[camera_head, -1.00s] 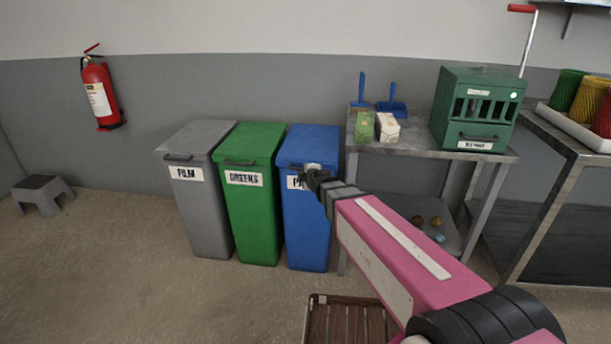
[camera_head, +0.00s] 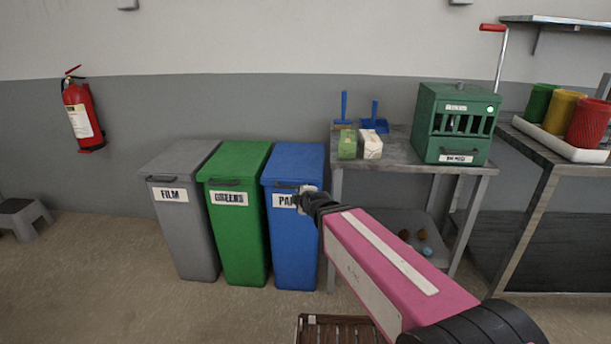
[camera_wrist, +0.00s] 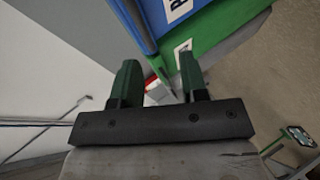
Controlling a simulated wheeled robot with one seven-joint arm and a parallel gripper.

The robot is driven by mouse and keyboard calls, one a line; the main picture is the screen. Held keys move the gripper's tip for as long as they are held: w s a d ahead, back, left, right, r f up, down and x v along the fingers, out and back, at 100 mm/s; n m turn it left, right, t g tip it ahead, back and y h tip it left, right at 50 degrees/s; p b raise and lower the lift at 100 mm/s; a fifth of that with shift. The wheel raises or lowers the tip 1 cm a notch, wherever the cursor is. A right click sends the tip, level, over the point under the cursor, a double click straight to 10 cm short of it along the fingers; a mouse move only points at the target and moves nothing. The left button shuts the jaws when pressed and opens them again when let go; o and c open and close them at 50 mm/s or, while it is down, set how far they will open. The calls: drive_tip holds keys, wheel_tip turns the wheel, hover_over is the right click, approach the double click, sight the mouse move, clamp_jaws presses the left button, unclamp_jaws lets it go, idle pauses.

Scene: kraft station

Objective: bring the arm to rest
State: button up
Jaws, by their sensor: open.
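My gripper shows in the wrist view (camera_wrist: 158,85) with its two dark green fingers apart and nothing between them. In the head view my pink arm reaches in from the lower right, and its wrist end (camera_head: 308,200) overlaps the front of the blue bin (camera_head: 296,250). The fingers are hard to make out there. I cannot tell from the head view how far the gripper is from the bin. In the wrist view the blue and green bins lie beyond the fingers, at the top.
A grey bin (camera_head: 186,240) and a green bin (camera_head: 240,245) stand left of the blue one. A metal table (camera_head: 400,155) holds a green crank box (camera_head: 455,125), two small cartons and blue tools. A slatted wooden crate (camera_head: 340,330) is on the floor.

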drive_tip(key=s+d+f+m+g+h, duration=0.1)
drive_tip(key=s+d+f+m+g, duration=0.3)
drive_tip(key=d, duration=0.4)
drive_tip(key=s+d+f+m+g+h, duration=0.2)
drive_tip(key=s+d+f+m+g, duration=0.2)
drive_tip(key=d+m, duration=0.5)
drive_tip(key=s+d+f+m+g+h, duration=0.1)
drive_tip(key=s+d+f+m+g, duration=0.2)
drive_tip(key=d+f+m, duration=0.3)
drive_tip(key=shift+s+d+f+m+g+h, duration=0.4)
drive_tip(key=shift+s+d+f, duration=0.2)
drive_tip(key=shift+d, duration=0.65)
